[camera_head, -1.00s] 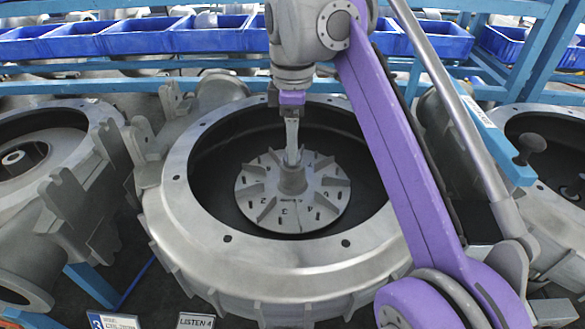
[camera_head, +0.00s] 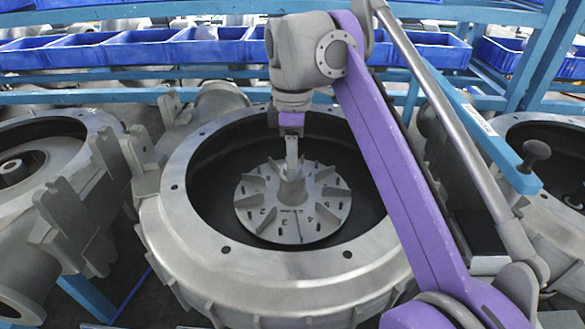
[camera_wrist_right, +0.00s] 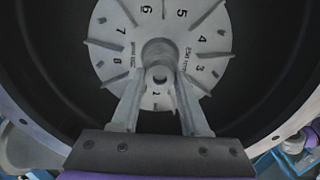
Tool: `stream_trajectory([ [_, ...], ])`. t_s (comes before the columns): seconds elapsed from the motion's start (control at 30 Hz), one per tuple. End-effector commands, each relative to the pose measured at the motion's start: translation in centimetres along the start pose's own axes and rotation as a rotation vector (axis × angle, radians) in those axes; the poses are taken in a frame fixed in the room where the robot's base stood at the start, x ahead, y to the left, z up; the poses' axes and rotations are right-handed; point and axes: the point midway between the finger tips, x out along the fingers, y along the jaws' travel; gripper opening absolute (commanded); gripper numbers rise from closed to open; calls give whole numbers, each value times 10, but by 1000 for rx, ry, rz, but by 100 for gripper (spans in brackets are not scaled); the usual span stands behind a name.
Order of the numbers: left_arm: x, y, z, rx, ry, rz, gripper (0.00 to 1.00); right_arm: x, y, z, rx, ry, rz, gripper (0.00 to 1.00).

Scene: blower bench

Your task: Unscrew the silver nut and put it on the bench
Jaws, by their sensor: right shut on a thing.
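A round grey casing (camera_head: 180,225) stands open at the top, with a numbered, finned impeller disc (camera_head: 322,212) inside. The disc also shows in the right wrist view (camera_wrist_right: 115,40). My right gripper (camera_head: 291,165) points straight down over the disc's central hub (camera_head: 291,190). In the right wrist view, its two fingers (camera_wrist_right: 160,80) close in from both sides on the silver nut (camera_wrist_right: 159,76) at the hub's top. The nut is small and partly hidden by the fingers, and whether it still touches the hub is not clear. My left gripper is out of view.
Similar grey casings stand at the left (camera_head: 75,150) and right (camera_head: 555,215). A blue rack bar with a dark knob (camera_head: 537,150) runs along the right. Blue bins (camera_head: 150,47) line the back. The casing's raised rim surrounds the gripper.

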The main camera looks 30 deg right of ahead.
Motion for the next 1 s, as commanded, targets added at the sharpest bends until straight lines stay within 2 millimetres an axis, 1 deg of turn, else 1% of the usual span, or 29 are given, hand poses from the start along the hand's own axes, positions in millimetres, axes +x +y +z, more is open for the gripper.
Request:
stream_trajectory([
  [0.07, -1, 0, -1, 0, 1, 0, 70, 0, 0, 0, -17, 0, 0, 0],
  [0.17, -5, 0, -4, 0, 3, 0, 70, -2, 0, 0, -89, 0, 0, 0],
  [1.0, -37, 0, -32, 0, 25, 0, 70, -2, 0, 0, -976, 0, 1, 0],
])
